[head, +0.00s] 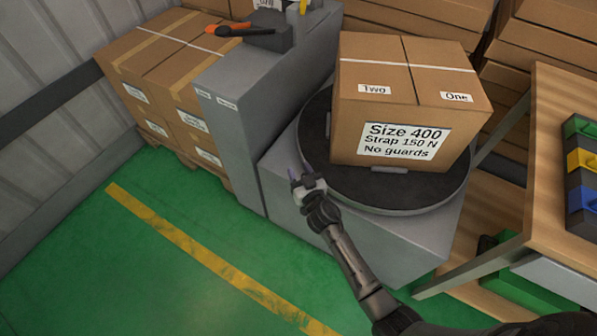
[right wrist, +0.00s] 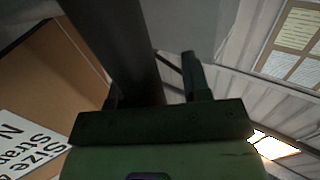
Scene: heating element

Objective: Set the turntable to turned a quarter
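The turntable (head: 395,198) is a dark round plate on a grey base. A cardboard box (head: 350,125) stands on it, its "Size 400, Strap 150 N, No guards" label facing front. My right gripper (head: 303,180) is at the plate's front-left edge. In the right wrist view its fingers (right wrist: 155,88) are apart. A dark band, apparently the turntable's rim (right wrist: 120,40), runs down to the gripper body between them, with a gap to the right-hand finger. Whether the other finger touches it I cannot tell. The labelled box (right wrist: 40,90) is at left there. My left gripper is not in view.
A grey cabinet (head: 232,140) with tools on top stands left of the turntable. A wooden shelf (head: 560,130) with coloured bins is close on the right. The green floor (head: 120,270) is clear at front left.

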